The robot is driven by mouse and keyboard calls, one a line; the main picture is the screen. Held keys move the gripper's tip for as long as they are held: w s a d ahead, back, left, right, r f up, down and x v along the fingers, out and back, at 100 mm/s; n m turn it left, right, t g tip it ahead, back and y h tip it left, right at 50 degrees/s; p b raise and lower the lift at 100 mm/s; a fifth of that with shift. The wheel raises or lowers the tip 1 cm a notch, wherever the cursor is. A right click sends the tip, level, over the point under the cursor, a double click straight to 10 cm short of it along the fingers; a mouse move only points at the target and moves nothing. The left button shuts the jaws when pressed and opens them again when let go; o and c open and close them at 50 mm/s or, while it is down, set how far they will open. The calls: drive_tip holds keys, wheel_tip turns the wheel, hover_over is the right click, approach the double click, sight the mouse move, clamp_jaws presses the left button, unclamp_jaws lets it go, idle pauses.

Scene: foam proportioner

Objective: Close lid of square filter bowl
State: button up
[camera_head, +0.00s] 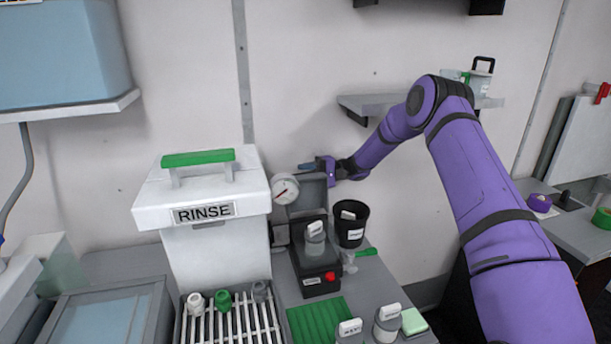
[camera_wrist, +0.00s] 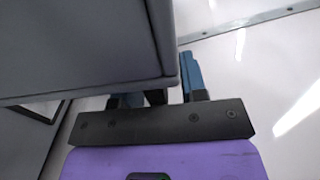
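In the wrist view a large grey panel, apparently the lid (camera_wrist: 85,45), fills the upper left and covers part of the fingers. The gripper's blue fingers (camera_wrist: 157,88) are apart there, with the lid's corner in front of them. I cannot tell whether they touch it.
A white RINSE box (camera_head: 203,200) stands left of the bowl, with a round gauge (camera_head: 285,189) between.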

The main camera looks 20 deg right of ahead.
clamp_jaws()
